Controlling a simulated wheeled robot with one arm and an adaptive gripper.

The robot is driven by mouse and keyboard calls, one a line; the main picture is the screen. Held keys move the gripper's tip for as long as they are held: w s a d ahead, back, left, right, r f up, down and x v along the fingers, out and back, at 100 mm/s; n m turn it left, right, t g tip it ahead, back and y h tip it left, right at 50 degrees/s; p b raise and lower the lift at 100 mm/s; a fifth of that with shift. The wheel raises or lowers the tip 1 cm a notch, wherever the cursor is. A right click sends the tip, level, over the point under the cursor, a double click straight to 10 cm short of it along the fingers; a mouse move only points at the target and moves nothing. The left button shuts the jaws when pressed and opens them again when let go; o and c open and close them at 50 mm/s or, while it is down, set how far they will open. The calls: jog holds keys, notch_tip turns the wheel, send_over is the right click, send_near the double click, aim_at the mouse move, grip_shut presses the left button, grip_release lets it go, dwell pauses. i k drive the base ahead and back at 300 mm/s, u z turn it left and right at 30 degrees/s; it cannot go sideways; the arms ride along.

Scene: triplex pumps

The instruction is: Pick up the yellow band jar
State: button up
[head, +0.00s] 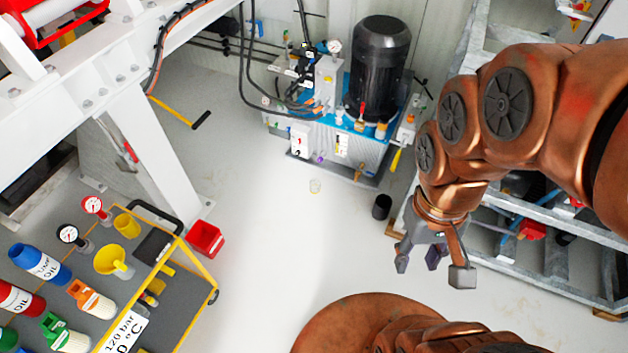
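My gripper (433,262) hangs at the right, below my copper-coloured arm. Its fingers are spread apart and nothing shows between them. It is to the right of the jar and lower in the picture, well apart from it.
A black cup (382,207) stands on the floor between the jar and a grey metal frame (585,285). The hydraulic unit (345,150) is behind. A yellow-railed cart (190,262) with bottles and a red bin (205,238) are left. The middle floor is clear.

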aim_at(315, 183)
jog(key=k, duration=0.4)
jog(key=u, duration=0.95)
jog(key=i, duration=1.65)
jog(key=z, duration=0.1)
